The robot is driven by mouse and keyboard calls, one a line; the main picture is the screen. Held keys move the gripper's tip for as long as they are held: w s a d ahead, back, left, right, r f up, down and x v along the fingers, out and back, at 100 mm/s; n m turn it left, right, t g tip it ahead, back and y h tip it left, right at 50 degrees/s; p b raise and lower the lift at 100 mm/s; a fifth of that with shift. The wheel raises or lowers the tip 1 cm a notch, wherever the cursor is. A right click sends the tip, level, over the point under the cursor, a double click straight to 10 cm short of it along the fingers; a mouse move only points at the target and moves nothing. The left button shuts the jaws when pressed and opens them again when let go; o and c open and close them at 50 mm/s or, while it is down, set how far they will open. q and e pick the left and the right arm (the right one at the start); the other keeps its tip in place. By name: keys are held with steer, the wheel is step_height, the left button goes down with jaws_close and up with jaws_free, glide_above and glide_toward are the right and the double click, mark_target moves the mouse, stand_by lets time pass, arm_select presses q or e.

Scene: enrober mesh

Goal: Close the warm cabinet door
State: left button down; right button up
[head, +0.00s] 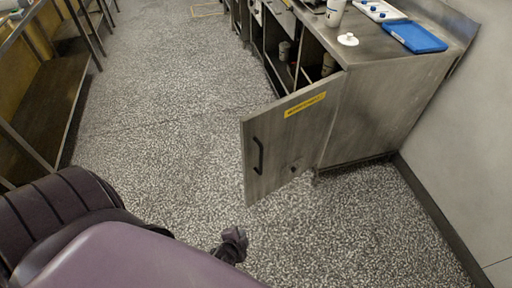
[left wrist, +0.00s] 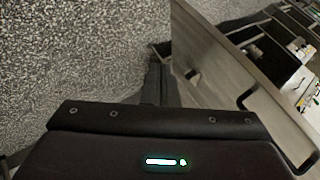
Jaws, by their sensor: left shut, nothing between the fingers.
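The warm cabinet door (head: 290,145) stands open, swung out from the steel cabinet (head: 375,115). It has a dark bar handle (head: 258,155) and a yellow label near its top edge. In the left wrist view the door (left wrist: 225,75) slants across the right side, with its handle (left wrist: 245,98) below. My left gripper (head: 236,240) is shut and empty, low over the floor in front of the door and apart from it in the head view. It also shows in the left wrist view (left wrist: 158,60). My right gripper is not in view.
Inside the open cabinet are dark shelves with containers (head: 328,64). On its top are a white cup (head: 335,12), a white lid (head: 348,39) and a blue tray (head: 415,36). A rack (head: 45,95) stands at the left. The speckled floor (head: 170,120) between is clear.

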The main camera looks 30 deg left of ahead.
arm_select(q)
steer(key=w+a+r+m+t+y+b, duration=0.25)
steer(key=w+r+t+b, duration=0.25)
steer(key=w+r+b, duration=0.3)
steer(key=m+t+y+b, duration=0.2)
steer(key=t+y+b, duration=0.1)
steer(key=b, duration=0.2)
glide_toward(257, 149)
steer(key=shift+h, duration=0.25)
steer(key=x, duration=0.5)
steer(key=shift+a+r, duration=0.1)
steer(key=shift+r, duration=0.25)
steer(key=shift+w+a, duration=0.2)
steer(key=shift+w, duration=0.15)
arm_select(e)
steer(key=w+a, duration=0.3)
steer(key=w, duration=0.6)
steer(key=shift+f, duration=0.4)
arm_select(q)
steer(key=shift+a, duration=0.1)
